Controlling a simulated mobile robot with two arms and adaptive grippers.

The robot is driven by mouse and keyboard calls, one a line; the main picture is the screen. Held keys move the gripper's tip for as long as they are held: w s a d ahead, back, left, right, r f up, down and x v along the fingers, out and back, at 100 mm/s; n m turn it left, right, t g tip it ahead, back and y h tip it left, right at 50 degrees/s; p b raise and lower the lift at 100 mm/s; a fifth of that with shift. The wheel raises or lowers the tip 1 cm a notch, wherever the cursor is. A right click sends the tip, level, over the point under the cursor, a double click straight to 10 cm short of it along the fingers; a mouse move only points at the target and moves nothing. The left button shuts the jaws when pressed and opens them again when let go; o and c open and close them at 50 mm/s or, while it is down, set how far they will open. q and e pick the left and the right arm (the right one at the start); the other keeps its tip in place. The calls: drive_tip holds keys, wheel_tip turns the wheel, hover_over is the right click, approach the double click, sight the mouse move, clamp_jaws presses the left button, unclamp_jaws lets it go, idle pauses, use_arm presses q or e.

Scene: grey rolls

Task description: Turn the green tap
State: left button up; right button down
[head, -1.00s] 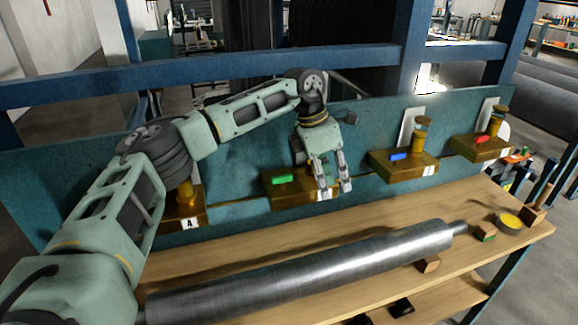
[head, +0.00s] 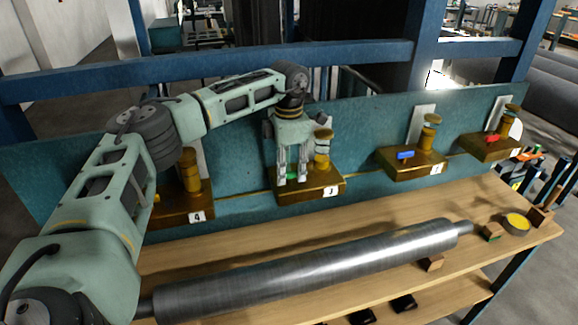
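The green tap handle (head: 292,178) sits on the front of the brass block labelled 3 (head: 322,186), on the teal back panel. My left gripper (head: 292,181) points down at this block, its two fingers apart. The green handle shows between the fingertips, which partly hide its ends. I cannot tell whether the fingers touch it. My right gripper is not in view.
Similar brass blocks carry a blue handle (head: 405,155) and a red handle (head: 492,138) to the right. Block 4 (head: 185,208) is at the left, partly behind my arm. A long metal roller (head: 320,270) lies on the wooden bench (head: 225,258).

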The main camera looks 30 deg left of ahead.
use_arm(q)
clamp_jaws()
drive_tip(key=shift+n, duration=0.4)
drive_tip(key=n, duration=0.8)
drive_tip(key=shift+p, duration=0.3)
drive_tip(key=n, duration=0.4)
drive_tip(key=shift+n, duration=2.2)
drive_tip(key=shift+w+r+p, duration=0.1)
drive_tip(key=shift+p, duration=0.2)
